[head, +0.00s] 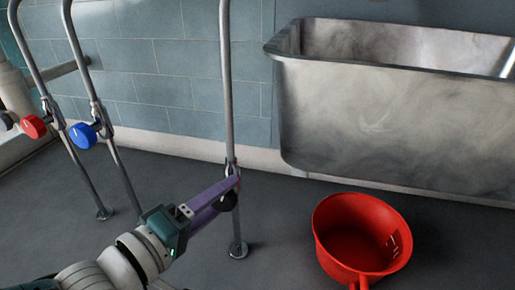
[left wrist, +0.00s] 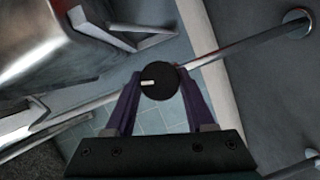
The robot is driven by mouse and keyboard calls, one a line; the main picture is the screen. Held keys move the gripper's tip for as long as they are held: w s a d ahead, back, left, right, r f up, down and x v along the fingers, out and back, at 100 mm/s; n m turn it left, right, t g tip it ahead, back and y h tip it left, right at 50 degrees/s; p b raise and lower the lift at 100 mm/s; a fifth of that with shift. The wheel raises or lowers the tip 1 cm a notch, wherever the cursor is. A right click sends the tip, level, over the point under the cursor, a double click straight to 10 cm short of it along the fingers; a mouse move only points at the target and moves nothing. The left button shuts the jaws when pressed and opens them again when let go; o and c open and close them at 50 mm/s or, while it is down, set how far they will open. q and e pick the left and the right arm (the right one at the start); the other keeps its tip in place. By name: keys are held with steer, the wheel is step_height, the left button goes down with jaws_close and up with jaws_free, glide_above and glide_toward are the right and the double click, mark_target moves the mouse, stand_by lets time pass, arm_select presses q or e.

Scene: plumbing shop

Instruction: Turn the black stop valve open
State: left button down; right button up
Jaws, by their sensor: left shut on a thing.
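The black stop valve (head: 228,201) is on a vertical metal pipe (head: 227,90) left of the sink. It also shows in the left wrist view as a round black knob (left wrist: 160,82) with a short white mark on its left half. My left gripper (head: 233,190) reaches it from the lower left, its purple fingers shut on the two sides of the knob. In the left wrist view the fingertips (left wrist: 159,76) sit at either side of it. The fingers hide part of the valve in the head view. My right gripper is not in view.
A red valve (head: 34,127) and a blue valve (head: 82,136) are on pipes at the left. A metal sink (head: 390,115) hangs at the right. A red bucket (head: 335,225) stands on the floor below it. Grey floor (head: 270,260) is bare between the pipe foot and bucket.

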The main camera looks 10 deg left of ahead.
arm_select(q)
steer(key=shift+n, duration=0.8)
steer(key=shift+c, duration=1.4)
jaws_free()
steer(key=shift+s, duration=0.1)
steer(key=shift+s+a+r+p, duration=0.1)
steer(key=shift+s+a+p, duration=0.1)
steer(key=shift+s+p, duration=0.1)
steer(key=f+p+v, duration=0.1)
steer(key=p+v, duration=0.2)
steer(key=v, duration=0.6)
steer(key=shift+r, duration=0.15)
